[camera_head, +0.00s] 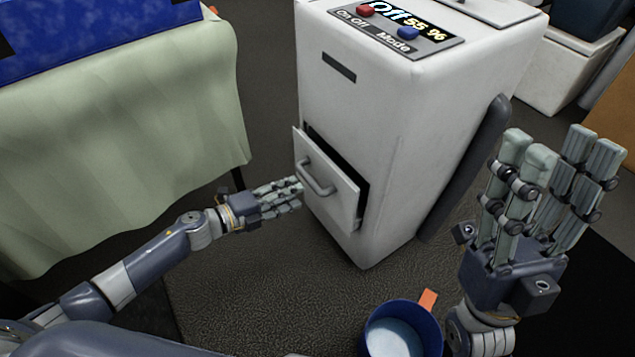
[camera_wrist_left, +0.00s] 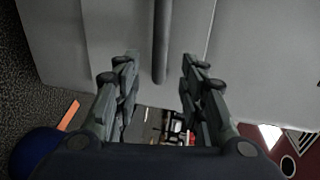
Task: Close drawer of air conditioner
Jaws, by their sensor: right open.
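The white air conditioner (camera_head: 345,105) stands upright at the centre of the head view. Its drawer (camera_head: 342,205) is partly open, with a dark gap behind the top and right edges of its front. The drawer has a grey bar handle (camera_head: 316,180); in the left wrist view a dark vertical handle bar (camera_wrist_left: 161,45) shows ahead, between the fingers' directions. My left gripper (camera_head: 294,192) is at the left edge of the drawer front. In the left wrist view its fingers (camera_wrist_left: 160,58) are apart and empty. My right gripper (camera_head: 556,150) is open, raised and empty at the right.
A blue bucket (camera_head: 370,340) with an orange tab (camera_head: 428,299) stands on the floor in front. A cloth-covered table (camera_head: 120,140) with a blue box (camera_head: 90,35) is at the left. Dark floor (camera_head: 250,300) lies clear before the drawer.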

